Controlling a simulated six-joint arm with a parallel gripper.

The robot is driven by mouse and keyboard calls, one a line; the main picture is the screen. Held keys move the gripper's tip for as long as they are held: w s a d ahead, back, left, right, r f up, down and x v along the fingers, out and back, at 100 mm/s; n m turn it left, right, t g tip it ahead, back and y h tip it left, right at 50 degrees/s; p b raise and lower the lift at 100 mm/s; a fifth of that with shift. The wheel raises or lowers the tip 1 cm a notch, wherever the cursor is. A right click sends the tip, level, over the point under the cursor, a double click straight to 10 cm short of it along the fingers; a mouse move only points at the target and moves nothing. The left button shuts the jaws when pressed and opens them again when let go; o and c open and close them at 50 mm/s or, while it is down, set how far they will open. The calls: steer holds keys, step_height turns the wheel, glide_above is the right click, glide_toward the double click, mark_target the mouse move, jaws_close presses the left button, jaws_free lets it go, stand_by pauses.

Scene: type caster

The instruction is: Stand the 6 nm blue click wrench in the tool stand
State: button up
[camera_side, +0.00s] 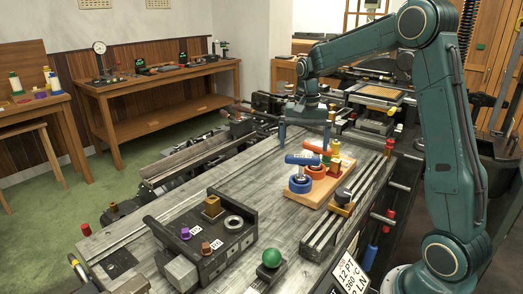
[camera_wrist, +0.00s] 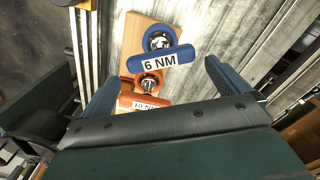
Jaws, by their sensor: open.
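The blue click wrench (camera_side: 302,159), a T-handle with a "6 NM" label, appears upright over the blue ring of the wooden tool stand (camera_side: 325,190). Its blue handle (camera_wrist: 180,56) lies crosswise in the wrist view, with the ring partly behind it. How deep its shaft sits is hard to tell. My gripper (camera_side: 304,147) is open and empty above the stand, fingers pointing down. In the wrist view my gripper's (camera_wrist: 163,70) fingers are on either side of the blue handle, apart from it.
An orange 10 NM wrench (camera_wrist: 145,103) stands close behind the blue one, with yellow and green tools near it. A metal rail (camera_side: 362,188) runs right of the stand. The bench left of the stand is clear.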

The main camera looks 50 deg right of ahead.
step_height(320, 180, up, 7)
stand_by(0.4)
steer(key=shift+a+r, duration=0.1)
steer(key=s+a+r+n+t, duration=0.35)
steer(key=s+a+n, duration=0.25)
steer(key=s+a, duration=0.45)
steer(key=s+a+f+n+t, duration=0.1)
steer(key=s+a+n, duration=0.2)
steer(key=s, duration=0.3)
steer(key=s+a+f+n+t, duration=0.1)
steer(key=s+a+f+n, duration=0.1)
steer(key=s, duration=0.4)
steer(key=shift+a+f+n, duration=0.3)
steer(key=shift+a+n, duration=0.2)
steer(key=shift+a, duration=0.9)
